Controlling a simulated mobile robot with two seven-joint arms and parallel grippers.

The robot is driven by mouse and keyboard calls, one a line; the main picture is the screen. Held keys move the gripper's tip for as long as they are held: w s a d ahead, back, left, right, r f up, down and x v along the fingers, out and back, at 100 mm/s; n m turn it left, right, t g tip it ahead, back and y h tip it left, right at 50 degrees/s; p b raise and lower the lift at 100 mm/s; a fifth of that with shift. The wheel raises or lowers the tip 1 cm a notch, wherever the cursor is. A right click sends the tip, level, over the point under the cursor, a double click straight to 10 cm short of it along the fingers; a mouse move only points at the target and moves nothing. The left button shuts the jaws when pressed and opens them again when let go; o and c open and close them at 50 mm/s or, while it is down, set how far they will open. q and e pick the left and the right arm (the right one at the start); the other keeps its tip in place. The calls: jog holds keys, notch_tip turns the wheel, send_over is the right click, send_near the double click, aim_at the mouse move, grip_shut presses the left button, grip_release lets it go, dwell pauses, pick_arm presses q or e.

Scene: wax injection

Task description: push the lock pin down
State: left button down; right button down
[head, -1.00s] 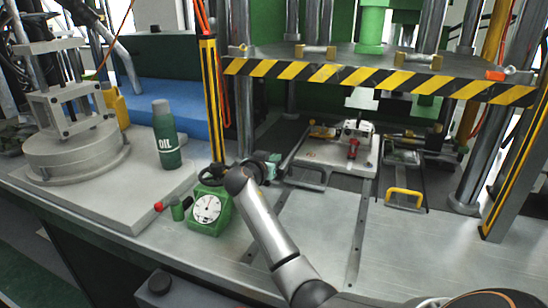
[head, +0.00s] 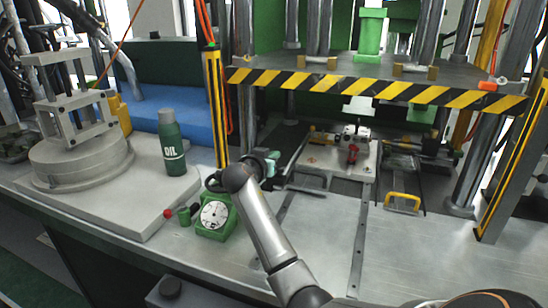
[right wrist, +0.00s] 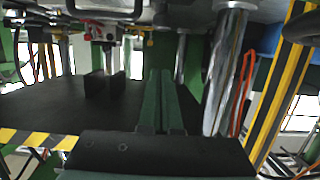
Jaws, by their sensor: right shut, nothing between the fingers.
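The mould plate (head: 325,168) lies on the press bed, with a metal block and a small red part (head: 353,153) on top. I cannot tell which piece is the lock pin. My right gripper (head: 272,163) is to the left of the mould, apart from it, with its green fingers shut and empty. In the right wrist view, the shut fingers (right wrist: 160,100) fill the middle, and the red part (right wrist: 109,31) shows at the upper left, away from them. My left gripper is in neither view.
The striped upper platen (head: 375,85) hangs above the mould between steel columns. A green dial gauge (head: 214,216) and an oil bottle (head: 170,140) stand on the left. A yellow handle (head: 403,202) lies right of the mould. The front bed is bare.

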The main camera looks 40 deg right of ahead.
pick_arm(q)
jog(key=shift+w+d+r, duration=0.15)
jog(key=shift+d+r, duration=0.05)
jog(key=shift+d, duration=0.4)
pick_arm(e)
jog(key=v, duration=0.7)
jog(key=shift+d, duration=0.15)
